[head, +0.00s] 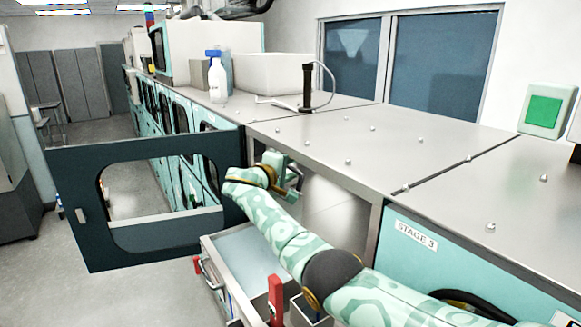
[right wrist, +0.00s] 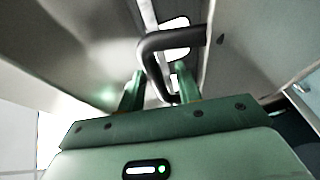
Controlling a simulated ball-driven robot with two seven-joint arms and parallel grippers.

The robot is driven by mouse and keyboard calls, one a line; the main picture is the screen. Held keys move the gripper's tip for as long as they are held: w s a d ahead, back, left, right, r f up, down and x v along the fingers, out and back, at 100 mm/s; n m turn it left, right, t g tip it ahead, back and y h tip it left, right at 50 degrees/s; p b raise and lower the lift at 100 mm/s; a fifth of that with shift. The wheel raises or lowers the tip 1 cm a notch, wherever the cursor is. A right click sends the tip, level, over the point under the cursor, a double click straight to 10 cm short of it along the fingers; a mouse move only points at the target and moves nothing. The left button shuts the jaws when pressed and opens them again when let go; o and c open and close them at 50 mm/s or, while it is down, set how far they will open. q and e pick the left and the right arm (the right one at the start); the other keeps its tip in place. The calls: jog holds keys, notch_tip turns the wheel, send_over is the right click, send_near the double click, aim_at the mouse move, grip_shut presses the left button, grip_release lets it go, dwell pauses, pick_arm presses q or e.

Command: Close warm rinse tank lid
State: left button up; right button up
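A dark teal windowed door panel (head: 70,200) stands swung out at the left of an open bay. I cannot tell whether it is the warm rinse tank lid; no label for that tank is readable. My right gripper (head: 292,182) is at the mouth of the bay, beside the panel's inner edge. In the right wrist view its two fingers (right wrist: 161,88) are apart, with a black bent handle (right wrist: 152,58) between them. A gap shows beside the handle, though contact is hard to judge. My left gripper is not in view.
A pulled-out drawer or tank with pale contents (head: 245,262) sits below my right arm, with a red upright piece (head: 275,298) at its front. The steel counter (head: 350,135) carries a white bottle (head: 217,80). A "STAGE 3" panel (head: 415,235) is at right.

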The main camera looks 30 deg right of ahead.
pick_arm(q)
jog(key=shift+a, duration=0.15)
pick_arm(e)
jog(key=shift+d, duration=0.1)
grip_shut()
pick_arm(q)
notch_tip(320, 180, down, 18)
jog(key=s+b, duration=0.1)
jog(key=b, duration=1.7)
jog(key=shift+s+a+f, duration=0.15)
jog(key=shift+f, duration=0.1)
pick_arm(e)
jog(key=a+f+n+t+h, duration=0.1)
jog(key=a+f+h, duration=0.1)
jog(key=a, duration=0.5)
jog(key=s+a+f+n+t+h, duration=0.1)
jog(key=a+n+t+h, duration=0.1)
jog(key=a, duration=0.4)
jog(key=shift+a+f+t+h, duration=0.3)
jog(key=shift+a+f+h, duration=0.1)
jog(key=shift+h, duration=0.4)
jog(key=shift+r, duration=0.1)
grip_release()
pick_arm(q)
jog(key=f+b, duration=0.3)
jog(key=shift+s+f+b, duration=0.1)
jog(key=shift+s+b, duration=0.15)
jog(key=shift+b, duration=0.05)
pick_arm(e)
jog(key=v, duration=1.6)
